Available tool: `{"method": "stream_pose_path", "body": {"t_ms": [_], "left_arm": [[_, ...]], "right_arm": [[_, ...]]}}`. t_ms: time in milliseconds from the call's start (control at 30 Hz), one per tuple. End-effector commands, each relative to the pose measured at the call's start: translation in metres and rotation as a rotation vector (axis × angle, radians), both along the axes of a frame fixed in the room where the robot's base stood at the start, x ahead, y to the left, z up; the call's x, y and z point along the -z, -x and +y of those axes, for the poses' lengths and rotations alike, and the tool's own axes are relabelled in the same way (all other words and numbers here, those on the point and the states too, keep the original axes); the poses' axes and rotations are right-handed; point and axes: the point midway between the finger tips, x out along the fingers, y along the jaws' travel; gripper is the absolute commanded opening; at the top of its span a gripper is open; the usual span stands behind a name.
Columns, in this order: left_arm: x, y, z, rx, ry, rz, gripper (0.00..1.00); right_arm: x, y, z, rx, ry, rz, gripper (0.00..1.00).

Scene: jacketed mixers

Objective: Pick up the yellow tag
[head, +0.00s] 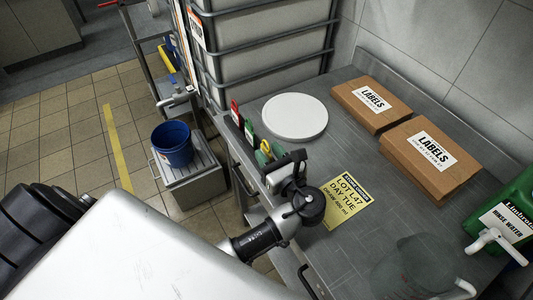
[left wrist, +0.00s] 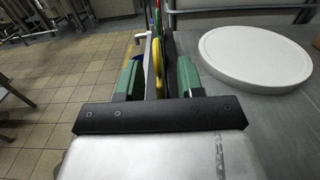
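The yellow tag (left wrist: 158,62) stands edge-on at the table's left edge, between the two green fingers of my left gripper (left wrist: 159,78) in the left wrist view. Gaps show beside it, so the gripper looks open around it rather than shut. In the head view the tag (head: 265,147) is a small yellow patch, partly hidden by my left gripper (head: 269,155). My right gripper is not in view.
A green tag (head: 249,131) and a red tag (head: 235,112) stand farther along the same edge. A white round disc (head: 295,116), a yellow lot card (head: 345,201), brown label boxes (head: 430,158) and a green jug (head: 505,215) are on the table (head: 345,135). A blue bucket (head: 172,145) stands lower left.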

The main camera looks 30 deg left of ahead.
Motion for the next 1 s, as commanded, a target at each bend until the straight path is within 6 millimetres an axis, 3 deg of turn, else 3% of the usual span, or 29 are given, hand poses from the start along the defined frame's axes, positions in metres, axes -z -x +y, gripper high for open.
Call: {"method": "stream_pose_path", "body": {"t_ms": [133, 367, 633, 1000], "left_arm": [[-0.0004, -0.0064, 0.0114, 0.000, 0.001, 0.001, 0.37], [0.0003, -0.0071, 0.0125, 0.001, 0.001, 0.001, 0.37], [0.0002, -0.0070, 0.0123, 0.001, 0.001, 0.001, 0.00], [-0.0044, -0.0071, 0.0120, 0.001, 0.002, -0.001, 0.00]], "right_arm": [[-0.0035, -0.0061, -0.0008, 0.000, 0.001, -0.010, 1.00], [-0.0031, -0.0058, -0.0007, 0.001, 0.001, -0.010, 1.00], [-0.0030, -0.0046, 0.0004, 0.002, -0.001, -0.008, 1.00], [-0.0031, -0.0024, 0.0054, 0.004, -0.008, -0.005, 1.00]]}}
